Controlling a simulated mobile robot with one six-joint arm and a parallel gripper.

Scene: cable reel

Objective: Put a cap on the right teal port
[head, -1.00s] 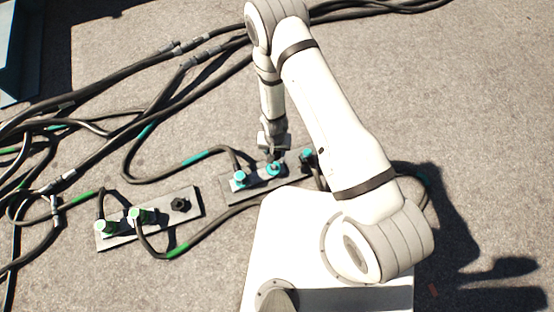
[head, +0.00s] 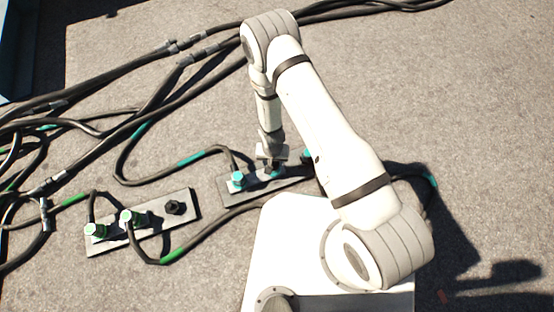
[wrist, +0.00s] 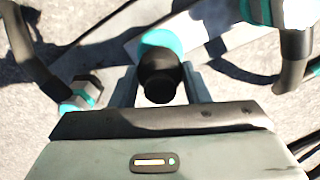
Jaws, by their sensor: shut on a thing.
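My gripper (head: 272,161) points down over the middle of the teal port plate (head: 228,197). In the wrist view my gripper (wrist: 161,90) is shut on a black cap (wrist: 160,77). A teal-ringed port (wrist: 158,42) shows right behind the cap; I cannot tell whether the cap is seated on it. In the head view this middle teal port (head: 277,172) is mostly hidden by the gripper. Teal connectors with cables stand on both sides of it, one at left (head: 238,180) and one at right (head: 308,154). They also show in the wrist view, left (wrist: 82,94) and right (wrist: 279,12).
A second plate (head: 120,244) at the left bears two green connectors, left (head: 95,231) and middle (head: 131,217), and a black-capped port (head: 174,207). Dark cables (head: 90,88) lie across the ground at the left and back. Bare ground is clear at the upper right.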

